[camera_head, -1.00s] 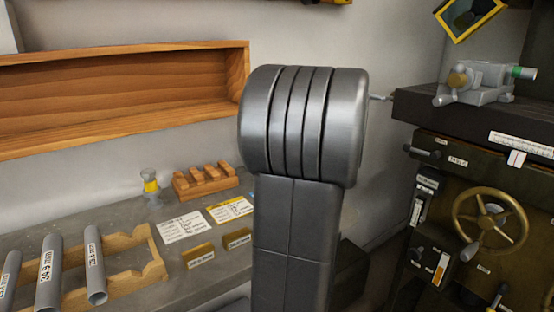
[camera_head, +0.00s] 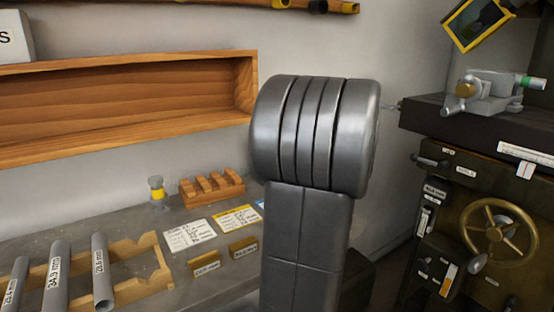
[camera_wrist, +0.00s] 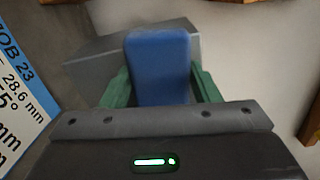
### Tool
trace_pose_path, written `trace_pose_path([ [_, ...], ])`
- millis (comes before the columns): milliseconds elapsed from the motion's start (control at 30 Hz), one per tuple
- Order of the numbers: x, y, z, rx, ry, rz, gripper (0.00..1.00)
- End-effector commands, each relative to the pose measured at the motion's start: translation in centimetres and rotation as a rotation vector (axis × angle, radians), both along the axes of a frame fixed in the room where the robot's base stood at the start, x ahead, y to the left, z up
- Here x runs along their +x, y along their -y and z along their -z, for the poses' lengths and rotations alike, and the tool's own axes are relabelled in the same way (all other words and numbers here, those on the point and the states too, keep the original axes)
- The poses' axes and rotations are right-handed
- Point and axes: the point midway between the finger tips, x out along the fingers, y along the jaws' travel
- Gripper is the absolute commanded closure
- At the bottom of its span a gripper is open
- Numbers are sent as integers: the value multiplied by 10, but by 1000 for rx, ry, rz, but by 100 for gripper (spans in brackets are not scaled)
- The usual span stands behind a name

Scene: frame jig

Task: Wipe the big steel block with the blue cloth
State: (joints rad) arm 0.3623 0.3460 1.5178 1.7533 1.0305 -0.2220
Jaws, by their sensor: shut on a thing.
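In the wrist view my gripper (camera_wrist: 160,88) has green fingers shut on the blue cloth (camera_wrist: 158,60), which looks like a thick folded pad. A big grey block (camera_wrist: 90,73), apparently the steel block, shows behind the cloth and to both sides of it. The cloth hides the block's middle. I cannot tell whether the cloth touches the block. In the head view the gripper, cloth and block are not visible; my own arm link fills the middle.
A blue-and-white job sign (camera_wrist: 18,85) is at the wrist view's left. The head view shows a bench (camera_head: 105,215) with a wooden rack (camera_head: 150,262) of labelled tubes, cards (camera_head: 188,235) and a slotted wooden block (camera_head: 212,188). A machine with a brass handwheel (camera_head: 499,232) stands right.

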Motion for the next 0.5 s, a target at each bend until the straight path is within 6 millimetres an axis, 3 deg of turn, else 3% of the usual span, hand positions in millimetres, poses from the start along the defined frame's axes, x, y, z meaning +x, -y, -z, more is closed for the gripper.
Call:
trace_pose_path([
  [500, 20, 24, 1, 0, 0, 1, 62],
])
